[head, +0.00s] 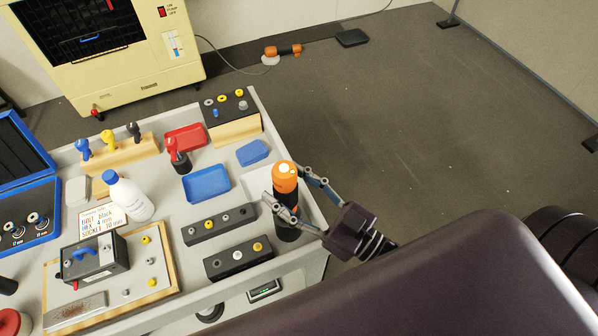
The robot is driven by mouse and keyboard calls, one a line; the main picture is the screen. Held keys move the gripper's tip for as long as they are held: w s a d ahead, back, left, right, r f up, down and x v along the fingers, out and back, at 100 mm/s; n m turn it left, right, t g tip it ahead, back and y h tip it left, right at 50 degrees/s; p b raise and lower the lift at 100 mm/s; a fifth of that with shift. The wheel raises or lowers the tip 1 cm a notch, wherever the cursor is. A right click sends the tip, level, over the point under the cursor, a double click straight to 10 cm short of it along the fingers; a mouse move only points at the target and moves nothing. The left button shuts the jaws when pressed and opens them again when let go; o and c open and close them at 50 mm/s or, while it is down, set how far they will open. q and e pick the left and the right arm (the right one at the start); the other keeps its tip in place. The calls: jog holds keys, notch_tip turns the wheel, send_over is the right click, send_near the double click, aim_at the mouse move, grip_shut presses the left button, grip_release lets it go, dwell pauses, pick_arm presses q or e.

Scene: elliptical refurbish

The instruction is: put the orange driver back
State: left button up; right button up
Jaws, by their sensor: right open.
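The orange driver (285,179) stands upright at the right edge of the workbench, with an orange top and a dark lower part (287,229). I cannot tell whether that lower part is its own body or a holder. My right gripper (287,185) comes in from the right, open, with its fingers on either side of the driver just below the orange top. Whether the fingers touch it is unclear. My left gripper is not in view.
Close by on the workbench (150,232) are two dark socket blocks (220,222) (238,260), a large blue tray (206,184) and a small blue tray (252,152). A white bottle (130,197) stands further left. An orange-and-black tool (283,51) lies on the floor behind. Floor right of the bench is clear.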

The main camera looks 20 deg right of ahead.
jog(key=shift+s, duration=0.1)
jog(key=v, duration=1.1)
jog(key=shift+s+d, duration=0.25)
jog(key=shift+s, duration=0.1)
jog(key=shift+s, duration=0.1)
